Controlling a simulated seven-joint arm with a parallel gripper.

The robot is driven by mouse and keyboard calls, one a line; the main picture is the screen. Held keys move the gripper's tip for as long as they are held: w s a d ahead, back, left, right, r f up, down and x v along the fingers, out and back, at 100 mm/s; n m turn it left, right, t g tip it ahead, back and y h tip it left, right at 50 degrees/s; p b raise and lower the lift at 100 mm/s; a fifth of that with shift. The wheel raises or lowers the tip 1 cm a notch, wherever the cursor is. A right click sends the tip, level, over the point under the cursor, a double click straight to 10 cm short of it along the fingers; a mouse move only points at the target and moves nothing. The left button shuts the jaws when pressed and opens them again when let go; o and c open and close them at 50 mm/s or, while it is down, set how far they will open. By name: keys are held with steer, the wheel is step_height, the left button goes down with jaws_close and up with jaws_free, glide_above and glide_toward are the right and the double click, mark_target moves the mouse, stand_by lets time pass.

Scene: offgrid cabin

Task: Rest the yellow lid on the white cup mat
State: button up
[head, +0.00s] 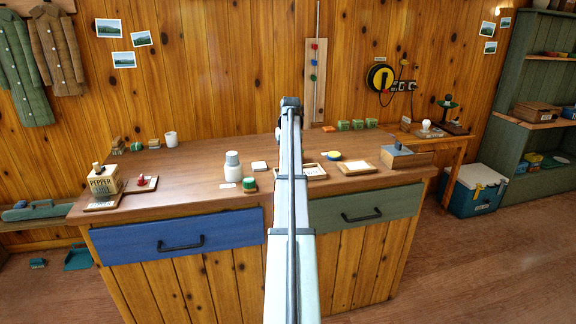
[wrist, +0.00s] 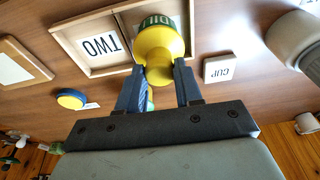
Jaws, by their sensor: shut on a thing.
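The yellow lid (wrist: 158,55) is between the two fingers of my gripper (wrist: 160,78) in the wrist view, and the fingers are shut on it. The jar appears over one end of a light wooden tray. The white cup mat (wrist: 222,69), marked CUP, lies flat and bare to the right of the gripper. The mat (head: 258,166) also shows in the head view, left of my arm, which hides the gripper and lid.
The wooden tray (wrist: 68,30) has a TWO card in one compartment. A blue-and-yellow disc (wrist: 72,99) lies near it. Bare counter surrounds the mat.

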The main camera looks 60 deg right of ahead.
steer(key=shift+r, duration=0.85)
stand_by(0.5)
steer(key=shift+r, duration=1.65)
